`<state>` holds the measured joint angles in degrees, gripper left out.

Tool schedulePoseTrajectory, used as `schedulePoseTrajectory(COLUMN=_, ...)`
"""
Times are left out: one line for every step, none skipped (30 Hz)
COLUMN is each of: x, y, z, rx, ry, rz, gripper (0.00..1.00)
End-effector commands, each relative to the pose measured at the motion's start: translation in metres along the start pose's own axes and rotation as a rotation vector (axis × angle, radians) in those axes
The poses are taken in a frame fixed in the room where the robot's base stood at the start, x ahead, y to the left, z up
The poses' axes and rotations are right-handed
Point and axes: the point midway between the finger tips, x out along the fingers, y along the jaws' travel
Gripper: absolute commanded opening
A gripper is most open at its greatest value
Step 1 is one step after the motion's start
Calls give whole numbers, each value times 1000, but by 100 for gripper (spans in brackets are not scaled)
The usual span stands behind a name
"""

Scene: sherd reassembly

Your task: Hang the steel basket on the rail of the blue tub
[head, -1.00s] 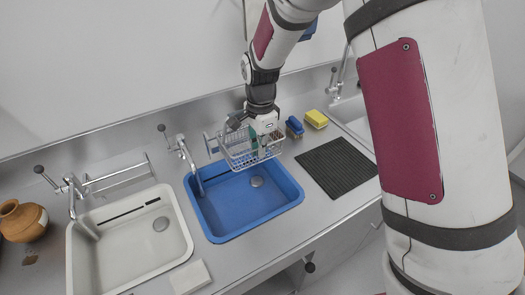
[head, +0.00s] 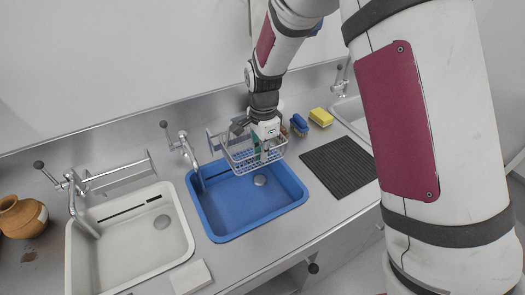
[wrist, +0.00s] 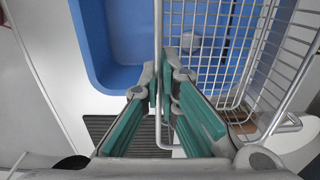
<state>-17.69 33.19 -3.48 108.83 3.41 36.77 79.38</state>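The steel wire basket (head: 240,160) is above the back part of the blue tub (head: 228,212), and close up it fills the right of the wrist view (wrist: 215,50). My gripper (head: 262,152) is at the basket's right side. In the wrist view its fingertips (wrist: 163,72) are closed around a rim wire, and the basket hangs from them. The rail (head: 212,143) behind the blue tub shows only at its left end; the basket and gripper hide the rest. I cannot tell whether the basket touches the rail.
A tap (head: 184,145) stands close to the basket's left. A blue brush (head: 299,125), a yellow sponge (head: 321,117) and a dark ribbed mat (head: 340,167) lie to the right. A white tub (head: 120,245) with its own rail (head: 120,178) is left, beside a clay pot (head: 22,217).

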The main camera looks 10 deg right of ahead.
Motion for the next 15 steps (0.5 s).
schedulePoseTrajectory(x=0, y=0, z=0, rx=0, ry=0, rz=-1, gripper=0)
schedulePoseTrajectory(x=0, y=0, z=0, rx=0, ry=0, rz=-1, gripper=0)
schedulePoseTrajectory(x=0, y=0, z=0, rx=0, ry=0, rz=-1, gripper=0)
schedulePoseTrajectory(x=0, y=0, z=0, rx=0, ry=0, rz=-1, gripper=0)
schedulePoseTrajectory(x=0, y=0, z=0, rx=0, ry=0, rz=-1, gripper=0)
schedulePoseTrajectory(x=0, y=0, z=0, rx=0, ry=0, rz=-1, gripper=0)
schedulePoseTrajectory(x=0, y=0, z=0, rx=0, ry=0, rz=-1, gripper=0)
schedulePoseTrajectory(x=0, y=0, z=0, rx=0, ry=0, rz=-1, gripper=0)
schedulePoseTrajectory(x=0, y=0, z=0, rx=0, ry=0, rz=-1, gripper=0)
schedulePoseTrajectory(x=0, y=0, z=0, rx=0, ry=0, rz=-1, gripper=0)
schedulePoseTrajectory(x=0, y=0, z=0, rx=0, ry=0, rz=-1, gripper=5)
schedulePoseTrajectory(x=0, y=0, z=0, rx=0, ry=0, rz=-1, gripper=14)
schedulePoseTrajectory(x=0, y=0, z=0, rx=0, ry=0, rz=-1, gripper=21)
schedulePoseTrajectory(x=0, y=0, z=0, rx=0, ry=0, rz=-1, gripper=28)
schedulePoseTrajectory(x=0, y=0, z=0, rx=0, ry=0, rz=-1, gripper=28)
